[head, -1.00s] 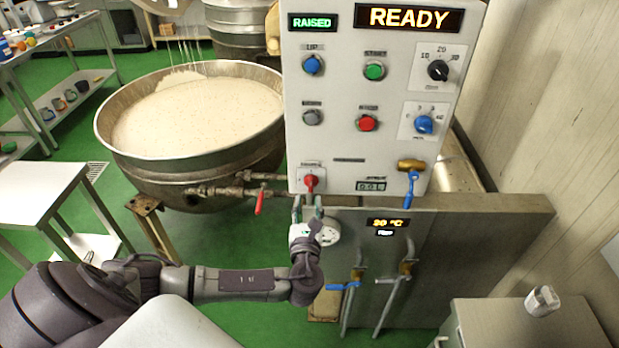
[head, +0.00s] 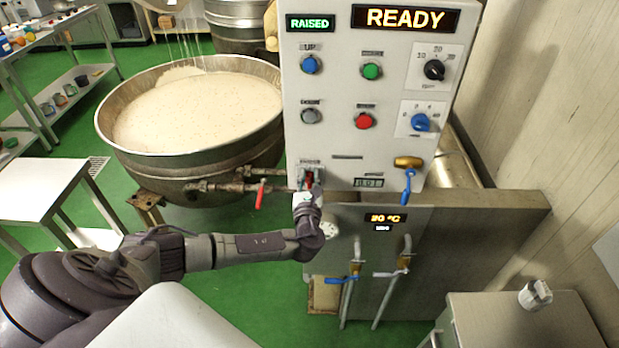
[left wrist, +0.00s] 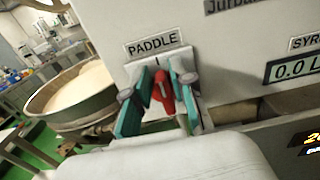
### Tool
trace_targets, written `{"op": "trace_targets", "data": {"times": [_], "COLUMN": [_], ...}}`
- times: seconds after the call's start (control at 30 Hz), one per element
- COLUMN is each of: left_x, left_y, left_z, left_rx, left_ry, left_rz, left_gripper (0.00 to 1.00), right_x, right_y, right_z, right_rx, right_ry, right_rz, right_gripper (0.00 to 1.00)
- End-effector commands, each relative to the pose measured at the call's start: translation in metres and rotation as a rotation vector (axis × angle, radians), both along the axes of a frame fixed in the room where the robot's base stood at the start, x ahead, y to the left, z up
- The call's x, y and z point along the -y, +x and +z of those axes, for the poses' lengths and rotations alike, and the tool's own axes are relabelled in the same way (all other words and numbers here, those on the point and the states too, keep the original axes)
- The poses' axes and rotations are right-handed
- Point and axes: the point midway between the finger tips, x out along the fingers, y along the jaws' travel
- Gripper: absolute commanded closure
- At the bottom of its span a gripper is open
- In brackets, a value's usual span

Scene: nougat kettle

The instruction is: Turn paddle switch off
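The paddle switch (left wrist: 163,92) is a red rotary knob under the label PADDLE (left wrist: 152,43) in the left wrist view. In the head view the paddle switch (head: 309,180) is at the lower left of the grey control panel (head: 335,75), mostly covered by my gripper. My left gripper (left wrist: 160,98) has its green-padded fingers on both sides of the red knob, with a visible gap at least on the left. In the head view my left gripper (head: 309,184) is at the panel's lower edge. My right gripper is not in view.
A large kettle (head: 120,150) of pale mix stands left of the panel. A red-handled valve (head: 260,195) is on the pipe beside the switch. A blue-handled tap (head: 408,182) hangs at the panel's lower right. A white side table (head: 40,185) stands at left.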

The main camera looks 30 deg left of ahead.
Motion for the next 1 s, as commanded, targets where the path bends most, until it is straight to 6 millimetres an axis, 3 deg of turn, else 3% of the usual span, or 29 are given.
{"op": "trace_targets", "data": {"times": [0.03,0.1,0.57,1.0], "left_x": [0.000,0.000,-0.001,-0.008], "left_y": [0.000,0.000,-0.001,-0.005], "left_z": [0.000,0.000,-0.002,-0.007], "left_rx": [0.000,0.000,0.029,0.208], "left_ry": [0.000,0.000,-0.047,-0.337], "left_rz": [0.000,0.000,0.000,0.002], "left_gripper": [0.90,1.00,1.00,1.00], "right_x": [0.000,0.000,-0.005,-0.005], "right_y": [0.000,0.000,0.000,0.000], "right_z": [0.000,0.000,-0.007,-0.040], "right_rx": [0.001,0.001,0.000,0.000], "right_ry": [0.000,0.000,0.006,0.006], "right_rz": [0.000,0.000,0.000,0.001], "right_gripper": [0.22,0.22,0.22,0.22]}}
